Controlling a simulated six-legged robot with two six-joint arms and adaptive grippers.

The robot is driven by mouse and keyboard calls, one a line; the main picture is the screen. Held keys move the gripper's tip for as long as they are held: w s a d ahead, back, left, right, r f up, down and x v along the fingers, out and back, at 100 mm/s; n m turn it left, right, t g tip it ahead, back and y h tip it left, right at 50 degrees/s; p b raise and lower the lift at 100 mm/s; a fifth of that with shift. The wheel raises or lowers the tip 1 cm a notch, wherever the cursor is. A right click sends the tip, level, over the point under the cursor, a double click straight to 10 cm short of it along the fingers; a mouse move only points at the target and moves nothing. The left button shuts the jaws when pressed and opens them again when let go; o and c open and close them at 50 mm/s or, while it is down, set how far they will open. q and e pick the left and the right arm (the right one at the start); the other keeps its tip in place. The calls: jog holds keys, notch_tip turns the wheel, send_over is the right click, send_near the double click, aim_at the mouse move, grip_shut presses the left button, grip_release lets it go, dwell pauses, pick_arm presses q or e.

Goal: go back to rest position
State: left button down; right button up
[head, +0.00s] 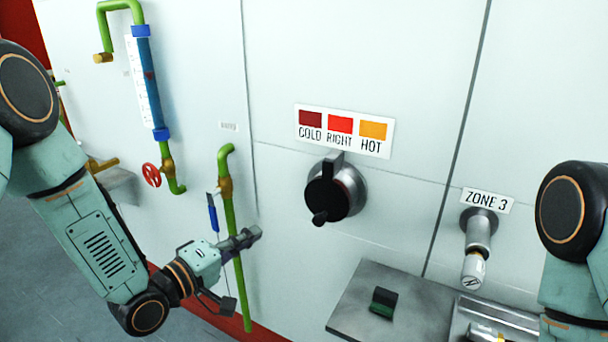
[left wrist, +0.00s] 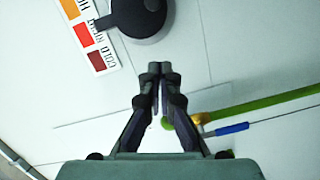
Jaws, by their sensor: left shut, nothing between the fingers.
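My left gripper (head: 250,236) is shut and empty, in front of the white wall panel. In the head view it overlaps the green pipe (head: 237,275); I cannot tell whether they touch. In the left wrist view the fingers (left wrist: 160,70) are closed together, pointing toward the panel. The black round knob (head: 330,192) is to the right of the gripper, under the COLD, RIGHT, HOT label (head: 343,131). The knob also shows at the top of the left wrist view (left wrist: 138,12). My right arm shows only in part at the right edge; its gripper is not seen.
A blue-handled valve (head: 212,212) is left of the green pipe. A sight glass (head: 148,80) and red handwheel (head: 151,175) are further left. At lower right are a grey shelf (head: 350,318) with a dark green block (head: 383,302) and a ZONE 3 fitting (head: 478,245).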

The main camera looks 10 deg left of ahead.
pick_arm(q)
jog(key=s+a+f+m+g+y, duration=0.2)
jog(key=s+f+m+g+y, duration=0.2)
jog(key=f, duration=0.7)
jog(key=s+f+m+g+y+b, duration=0.1)
jog(key=s+f+g+b, duration=0.1)
jog(key=s+f, duration=0.4)
jog(key=s+a+f+m+g+y+b, duration=0.1)
jog(key=s+f+g, duration=0.4)
jog(key=s, duration=1)
jog(key=s+a+f+m+g+y+b, duration=0.1)
jog(key=s+f+m+g+y+b, duration=0.1)
jog(key=s+f, duration=0.7)
jog(key=shift+s+f+g+y+b, duration=0.25)
jog(key=shift+s+g+b, duration=0.3)
jog(key=shift+s+g, duration=0.35)
jog(key=shift+w, duration=0.15)
